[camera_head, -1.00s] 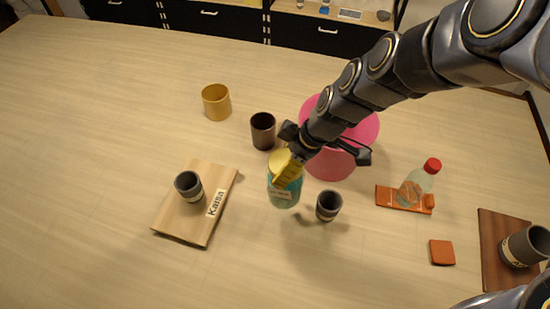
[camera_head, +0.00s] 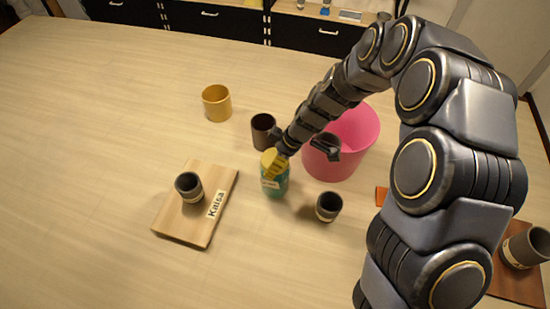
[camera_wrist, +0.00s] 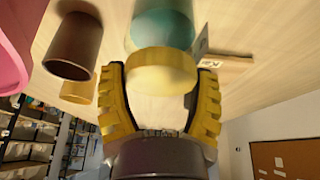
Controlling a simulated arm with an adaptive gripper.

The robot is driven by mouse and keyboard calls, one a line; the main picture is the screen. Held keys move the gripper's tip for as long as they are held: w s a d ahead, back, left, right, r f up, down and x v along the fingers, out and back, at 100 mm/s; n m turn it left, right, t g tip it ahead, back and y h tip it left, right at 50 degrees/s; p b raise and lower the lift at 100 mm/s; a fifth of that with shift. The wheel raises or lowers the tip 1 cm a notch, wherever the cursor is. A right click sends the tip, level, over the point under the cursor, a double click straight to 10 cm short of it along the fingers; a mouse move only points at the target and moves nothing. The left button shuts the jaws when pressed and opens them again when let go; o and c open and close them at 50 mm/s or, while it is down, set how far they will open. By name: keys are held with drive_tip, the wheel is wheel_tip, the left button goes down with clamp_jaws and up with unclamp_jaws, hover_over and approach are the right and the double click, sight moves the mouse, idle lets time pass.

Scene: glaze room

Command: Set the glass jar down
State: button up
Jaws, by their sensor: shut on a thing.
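The glass jar (camera_head: 274,184) is teal with a yellow lid and a pale label. It looks upright, just right of the wooden board in the head view. My gripper (camera_head: 277,165) is shut on it at the lid. In the wrist view the yellow fingers of my gripper (camera_wrist: 162,76) stand on both sides of the yellow lid, with the teal body of the glass jar (camera_wrist: 160,28) beyond. I cannot tell whether the base touches the table; the contact is too small to see.
Close around stand a dark brown cup (camera_head: 262,130), a grey cup (camera_head: 328,207) and a pink bin (camera_head: 345,150). A wooden board (camera_head: 200,228) marked "Kaisa" bears another grey cup (camera_head: 188,186). A mustard mug (camera_head: 216,103) stands farther back. The table in front is clear.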

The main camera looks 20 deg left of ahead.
drive_tip(key=shift+f, duration=0.2)
drive_tip(key=o, duration=1.1)
drive_tip(key=shift+c, duration=0.2)
drive_tip(key=v, duration=1.2)
drive_tip(key=shift+r, duration=0.15)
drive_tip(key=s+d+r+m+g+h, duration=0.1)
drive_tip(key=s+d+r+m, duration=0.3)
drive_tip(key=s+d+m, duration=0.5)
drive_tip(key=s+d+r+m+h, duration=0.3)
drive_tip(key=s+d+m, duration=0.5)
drive_tip(key=s, duration=0.7)
drive_tip(key=shift+s+d+r+m+g+h, duration=0.3)
drive_tip(key=shift+d+r+m+g, duration=0.1)
drive_tip(key=shift+r+m, duration=0.1)
